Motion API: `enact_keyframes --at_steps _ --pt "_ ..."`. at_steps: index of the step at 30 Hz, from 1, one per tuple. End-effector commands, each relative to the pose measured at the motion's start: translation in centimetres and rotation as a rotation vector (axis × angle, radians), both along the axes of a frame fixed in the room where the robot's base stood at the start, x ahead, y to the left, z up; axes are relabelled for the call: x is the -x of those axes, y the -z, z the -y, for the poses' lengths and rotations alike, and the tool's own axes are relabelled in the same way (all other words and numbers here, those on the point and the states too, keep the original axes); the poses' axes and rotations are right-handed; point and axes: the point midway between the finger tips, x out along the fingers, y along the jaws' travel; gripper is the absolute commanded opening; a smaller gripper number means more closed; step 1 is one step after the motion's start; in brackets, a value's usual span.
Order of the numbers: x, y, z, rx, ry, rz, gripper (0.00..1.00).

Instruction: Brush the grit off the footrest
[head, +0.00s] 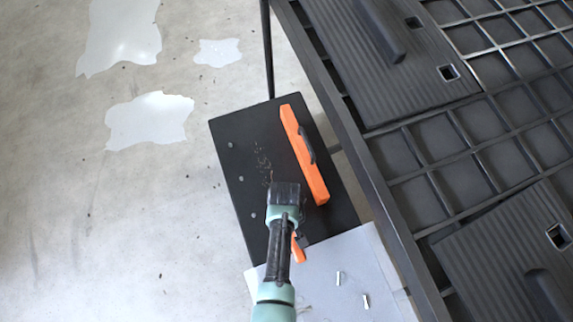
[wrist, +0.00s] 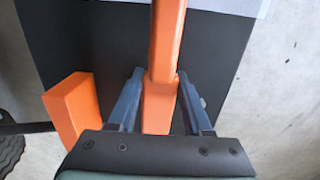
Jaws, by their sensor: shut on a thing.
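A black flat board (head: 235,165), which looks like the footrest, lies beside the dark frame. Thin pale marks, perhaps grit (head: 263,158), show on it just beyond my gripper. My gripper (head: 284,188) points down over the board's middle. In the wrist view, my gripper (wrist: 158,90) is shut on an orange handle (wrist: 167,40), probably a brush. The handle's near end also shows in the head view (head: 298,249). Its bristles are hidden, and I cannot tell whether they touch the board.
An orange bar (head: 303,155) with a black grip lies on the board to the right, close to my gripper. A pale sheet (head: 335,262) with small metal pieces lies at the near edge. A dark gridded frame (head: 430,135) fills the right. Floor at left is open, with pale patches.

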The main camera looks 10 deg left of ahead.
Motion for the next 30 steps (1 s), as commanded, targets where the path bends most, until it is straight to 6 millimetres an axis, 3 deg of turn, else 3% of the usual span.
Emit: enact_keyframes --at_steps 30 --pt "0.0 2.1 0.0 0.000 0.000 0.000 0.05"
